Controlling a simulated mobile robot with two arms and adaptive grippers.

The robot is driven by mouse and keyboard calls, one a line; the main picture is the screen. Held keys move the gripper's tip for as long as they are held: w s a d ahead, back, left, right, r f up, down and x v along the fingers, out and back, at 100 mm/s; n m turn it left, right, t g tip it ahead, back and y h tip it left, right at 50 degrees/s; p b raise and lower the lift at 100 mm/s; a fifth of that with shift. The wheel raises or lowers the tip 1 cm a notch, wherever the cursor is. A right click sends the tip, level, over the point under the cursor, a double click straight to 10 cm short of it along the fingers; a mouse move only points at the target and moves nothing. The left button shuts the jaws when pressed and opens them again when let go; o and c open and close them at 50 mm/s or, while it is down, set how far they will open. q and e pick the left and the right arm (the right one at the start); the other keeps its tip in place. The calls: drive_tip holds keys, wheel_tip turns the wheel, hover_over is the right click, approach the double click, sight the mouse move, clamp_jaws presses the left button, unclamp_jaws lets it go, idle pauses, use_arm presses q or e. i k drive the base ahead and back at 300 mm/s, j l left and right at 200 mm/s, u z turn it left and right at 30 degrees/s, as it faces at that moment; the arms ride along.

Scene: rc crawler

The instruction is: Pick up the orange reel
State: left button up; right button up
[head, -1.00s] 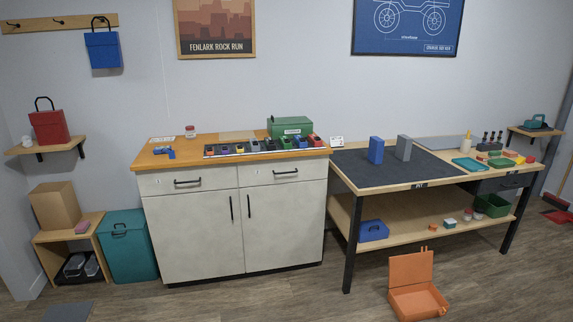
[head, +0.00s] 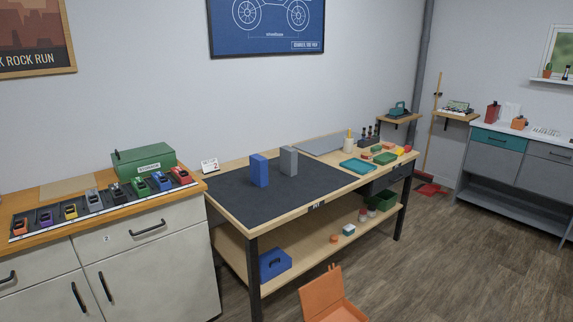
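A small round orange item (head: 335,238) lies on the lower shelf of the workbench, near its front edge. It looks like the orange reel, but it is too small to make out clearly. It sits just left of a small white and teal box (head: 348,230). Neither of my grippers shows in the head view.
The workbench (head: 232,238) carries blue and grey blocks on a dark mat. A blue case (head: 275,263) sits on its lower shelf. An open orange case (head: 335,297) stands on the floor in front. A cabinet (head: 150,250) adjoins at left. Floor (head: 440,260) at right is clear.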

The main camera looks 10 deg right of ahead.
sight(334, 238)
drive_tip(key=i+l+z, duration=0.1)
drive_tip(key=i+l, duration=0.15)
drive_tip(key=i, duration=0.25)
drive_tip(key=i+l+z, duration=0.1)
drive_tip(key=i+l, duration=0.15)
drive_tip(key=i, duration=0.3)
